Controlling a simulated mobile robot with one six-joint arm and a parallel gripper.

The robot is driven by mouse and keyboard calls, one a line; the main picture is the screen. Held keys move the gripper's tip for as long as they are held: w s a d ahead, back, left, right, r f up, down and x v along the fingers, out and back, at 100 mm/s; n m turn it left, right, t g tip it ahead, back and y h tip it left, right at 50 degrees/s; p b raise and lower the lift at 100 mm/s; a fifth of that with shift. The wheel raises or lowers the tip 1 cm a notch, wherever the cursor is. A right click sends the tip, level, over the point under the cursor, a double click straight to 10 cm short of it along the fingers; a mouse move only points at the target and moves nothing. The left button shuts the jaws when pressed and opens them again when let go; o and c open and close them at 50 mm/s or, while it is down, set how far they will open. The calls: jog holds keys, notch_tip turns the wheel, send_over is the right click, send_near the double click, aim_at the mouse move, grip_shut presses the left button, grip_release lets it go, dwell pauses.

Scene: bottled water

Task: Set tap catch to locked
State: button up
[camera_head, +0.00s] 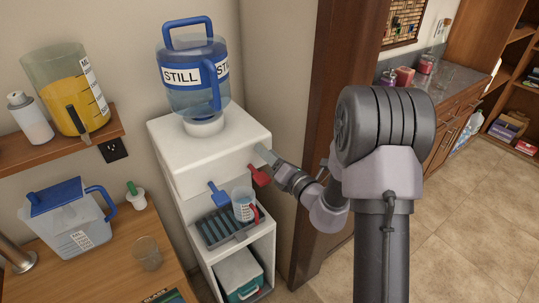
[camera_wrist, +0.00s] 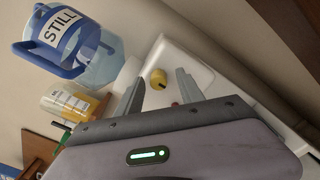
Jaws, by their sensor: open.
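The white water dispenser (camera_head: 222,153) stands against the wall with a blue tap (camera_head: 218,194) and a red tap (camera_head: 260,176) on its front. My gripper (camera_head: 265,153) is just above the red tap, near the dispenser's upper right front. In the wrist view my gripper (camera_wrist: 160,76) is open, its fingers spread on either side of a small yellow round knob (camera_wrist: 158,77) with a dark mark. The knob sits on the white casing, apart from the fingers. I cannot tell whether it is the tap catch or how it is set. A bit of red shows below it.
A large STILL bottle (camera_head: 195,85) sits on the dispenser. A measuring cup with a red handle (camera_head: 243,204) stands on the drip tray (camera_head: 213,237) below the taps. A brown door frame (camera_head: 331,130) is close to the right. The wooden counter (camera_head: 110,270) holds a blue-lidded jug (camera_head: 68,217).

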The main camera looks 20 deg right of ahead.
jog(key=p+v, duration=0.6)
jog(key=v, duration=1.1)
jog(key=shift+s, duration=0.2)
